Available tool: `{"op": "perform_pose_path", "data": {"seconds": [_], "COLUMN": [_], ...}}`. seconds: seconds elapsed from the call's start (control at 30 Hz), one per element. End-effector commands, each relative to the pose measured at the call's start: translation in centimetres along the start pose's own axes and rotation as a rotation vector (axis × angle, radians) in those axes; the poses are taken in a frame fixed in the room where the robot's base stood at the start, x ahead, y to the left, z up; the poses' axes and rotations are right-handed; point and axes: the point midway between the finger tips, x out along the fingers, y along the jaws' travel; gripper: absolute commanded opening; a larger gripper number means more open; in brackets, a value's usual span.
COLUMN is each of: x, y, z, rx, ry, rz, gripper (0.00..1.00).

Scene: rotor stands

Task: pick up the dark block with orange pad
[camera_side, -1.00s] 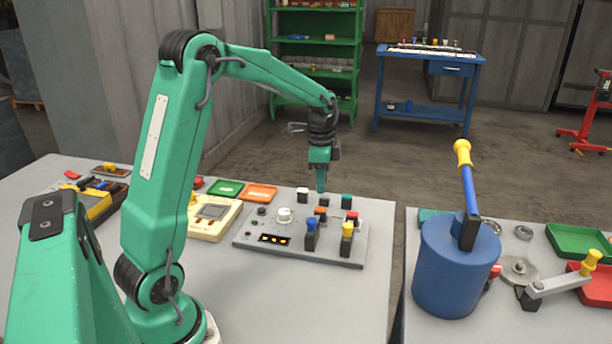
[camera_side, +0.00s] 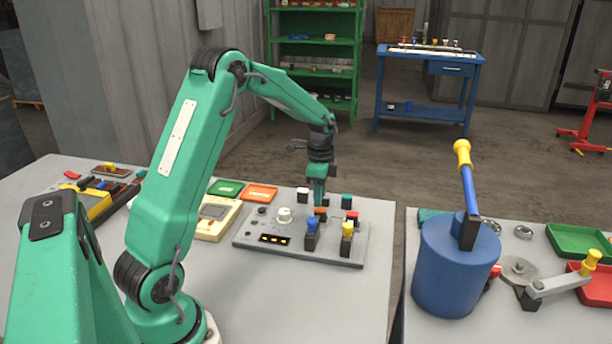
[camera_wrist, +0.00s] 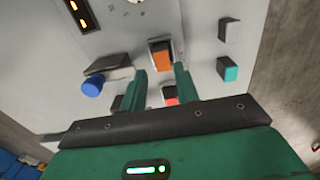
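The dark block with orange pad (camera_side: 320,213) stands on the grey panel (camera_side: 352,262), among other small blocks. In the wrist view the dark block with orange pad (camera_wrist: 161,56) sits at the ends of my two green fingers, in line with the gap between them. My gripper (camera_side: 319,200) points down just above it in the side view. In the wrist view my gripper (camera_wrist: 160,72) is open, with one finger on each side of the gap. I cannot tell whether either finger touches the block.
A white-topped block (camera_side: 303,195), a teal-topped block (camera_side: 347,201) and a red-topped block (camera_side: 352,216) stand close by. Blue (camera_side: 311,224) and yellow (camera_side: 347,230) levers rise in front. A white knob (camera_side: 284,214) is to the left. A blue drum (camera_side: 452,275) stands on the right table.

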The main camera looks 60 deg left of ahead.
Motion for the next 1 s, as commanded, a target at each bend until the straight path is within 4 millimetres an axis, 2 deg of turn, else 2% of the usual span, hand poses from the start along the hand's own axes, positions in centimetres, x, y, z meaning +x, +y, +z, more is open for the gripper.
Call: {"op": "perform_pose_path", "data": {"seconds": [0.27, 0.63, 1.0], "x": [1.0, 4.8, 5.2], "y": [-0.1, -0.3, -0.3], "z": [-0.1, -0.2, -0.2], "rx": [0.000, 0.000, 0.000], "ry": [0.000, 0.000, 0.000], "rz": [0.001, 0.001, 0.000], "gripper": [0.31, 0.31, 0.31]}}
